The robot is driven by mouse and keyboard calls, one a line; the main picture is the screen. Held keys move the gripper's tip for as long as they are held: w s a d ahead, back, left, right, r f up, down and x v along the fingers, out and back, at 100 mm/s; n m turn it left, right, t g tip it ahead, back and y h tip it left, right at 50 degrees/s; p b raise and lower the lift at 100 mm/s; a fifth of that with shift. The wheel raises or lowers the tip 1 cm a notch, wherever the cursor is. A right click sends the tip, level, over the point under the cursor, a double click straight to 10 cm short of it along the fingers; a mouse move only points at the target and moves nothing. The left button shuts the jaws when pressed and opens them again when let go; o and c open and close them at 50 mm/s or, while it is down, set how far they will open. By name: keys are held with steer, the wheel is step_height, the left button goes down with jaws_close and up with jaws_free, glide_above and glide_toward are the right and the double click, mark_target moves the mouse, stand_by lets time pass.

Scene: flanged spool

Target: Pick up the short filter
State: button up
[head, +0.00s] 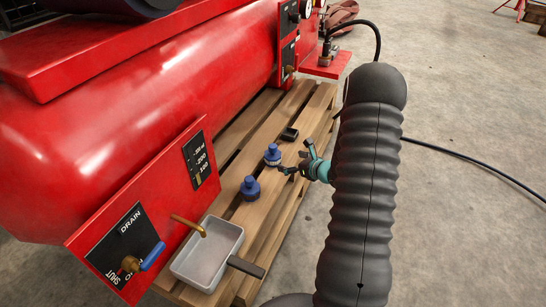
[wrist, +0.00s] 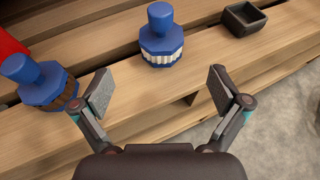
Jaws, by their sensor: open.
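Two blue-capped filters stand upright on the wooden pallet. One has a white pleated band (head: 273,155); in the wrist view this white-banded filter (wrist: 161,38) is at the top centre, beyond the gap between my fingers. The other filter (head: 250,188) is nearer the drain panel; in the wrist view this filter (wrist: 43,82) has a brown band and is at the left, beside my left finger. I cannot tell surely which is the short one. My gripper (head: 295,160) is open and empty; it also shows in the wrist view (wrist: 158,92), with both fingers spread.
A small black open box (head: 290,134) stands on the pallet (head: 262,222) beyond the filters. A grey metal tray (head: 207,256) with a dark handle lies at the near end, below a brass drain pipe (head: 188,225). The red tank (head: 150,100) rises along the left.

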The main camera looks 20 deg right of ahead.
mark_target(273, 155)
steer(key=x, duration=1)
steer(key=shift+w+a, duration=0.1)
steer(key=shift+w, duration=0.35)
steer(key=c, duration=1.2)
steer(key=shift+c, duration=0.2)
